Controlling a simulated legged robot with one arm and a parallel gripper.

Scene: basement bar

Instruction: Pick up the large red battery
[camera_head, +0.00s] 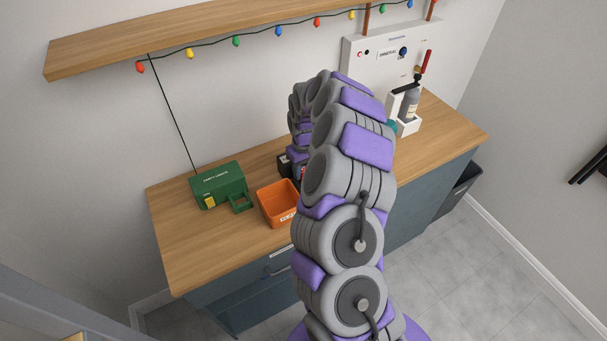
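I cannot make out the large red battery for certain. A small patch of red (303,171) shows at the left edge of my arm, beside a dark boxy thing (284,166) on the counter (180,250). Most of both is hidden behind my arm, so I cannot tell what they are. My arm rises through the middle of the view and bends down over the counter on its far side. My gripper is hidden behind the arm links, and whether it is open or holds anything does not show.
An orange bin (278,203) and a green box (219,189) stand left of my arm. A white caddy with a grey bottle (410,104) stands at the back right, before a white wall panel (385,52). A shelf (200,32) with coloured lights overhangs the counter.

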